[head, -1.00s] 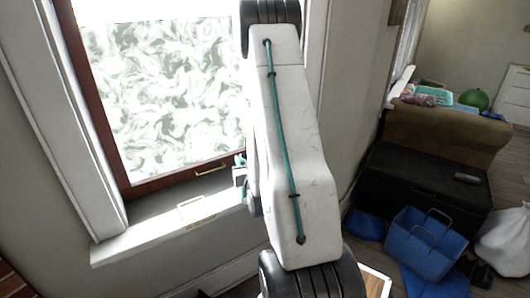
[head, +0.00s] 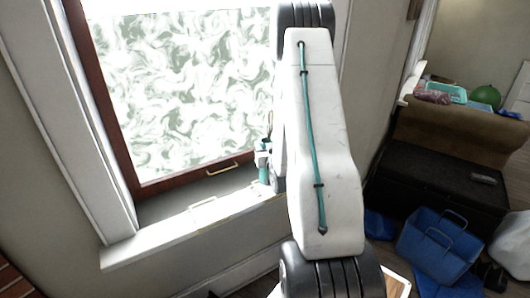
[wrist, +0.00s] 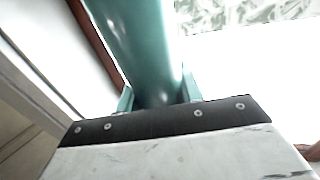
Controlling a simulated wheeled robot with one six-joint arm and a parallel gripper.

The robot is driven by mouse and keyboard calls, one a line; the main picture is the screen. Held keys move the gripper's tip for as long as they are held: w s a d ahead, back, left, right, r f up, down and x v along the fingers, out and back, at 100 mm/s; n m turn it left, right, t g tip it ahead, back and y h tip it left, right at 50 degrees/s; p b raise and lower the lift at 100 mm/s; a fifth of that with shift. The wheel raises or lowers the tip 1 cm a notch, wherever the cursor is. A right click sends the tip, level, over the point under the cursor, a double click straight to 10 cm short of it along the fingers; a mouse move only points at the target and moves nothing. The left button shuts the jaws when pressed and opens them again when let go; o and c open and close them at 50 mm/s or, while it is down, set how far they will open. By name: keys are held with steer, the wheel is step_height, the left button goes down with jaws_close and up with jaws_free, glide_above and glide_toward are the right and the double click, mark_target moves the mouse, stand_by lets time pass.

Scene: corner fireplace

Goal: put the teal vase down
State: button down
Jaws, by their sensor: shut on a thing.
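The teal vase (wrist: 140,45) fills the upper middle of the wrist view, smooth and glossy. My gripper (wrist: 158,94) is shut on it, with a teal finger on each side of its narrow lower part. In the head view my gripper (head: 263,158) shows only in part at the left edge of my arm, in front of the window and over the right part of the sill. A small teal piece below it may be the vase or a finger; I cannot tell. My arm hides the rest. Whether the vase touches the sill cannot be seen.
The white window sill (head: 190,226) runs below the window (head: 185,90) and has bare room left of my gripper. A brass handle (head: 222,169) sits on the frame. At right are a dark chest (head: 440,180), a blue bag (head: 435,245) and a white bag (head: 512,240).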

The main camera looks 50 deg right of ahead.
steer(key=shift+s+f, duration=0.1)
steer(key=shift+f, duration=1.55)
steer(key=c, duration=0.9)
jaws_free()
